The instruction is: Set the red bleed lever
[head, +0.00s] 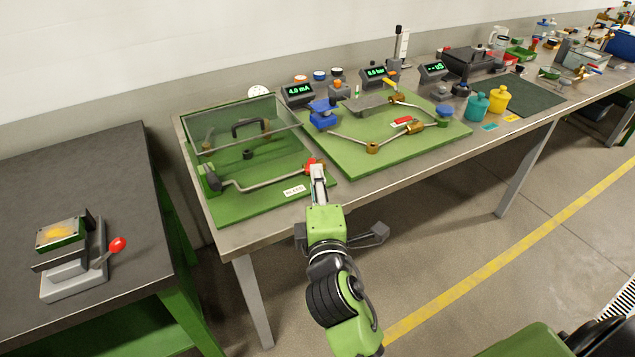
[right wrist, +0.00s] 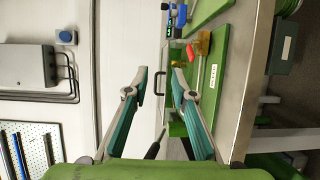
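The red bleed lever (head: 311,164) shows at the front right of the green board (head: 258,211), close to the white BLEED label (head: 294,190). It sits at the right end of a bent metal pipe, by a brass fitting. My right gripper (head: 318,172) is over the board's front edge and partly covers the lever; contact cannot be told. In the right wrist view the fingers (right wrist: 158,72) are wide apart with nothing gripped. The red lever (right wrist: 191,53) and brass fitting (right wrist: 203,42) appear beyond the right-hand fingertip. My left gripper is not in view.
A clear cover (head: 240,123) with a black handle stands over the board's back. A second green board (head: 352,165) carries another red lever (head: 402,121). A dark side table (head: 95,165) holds a device with a red ball handle (head: 117,245). The floor in front is clear.

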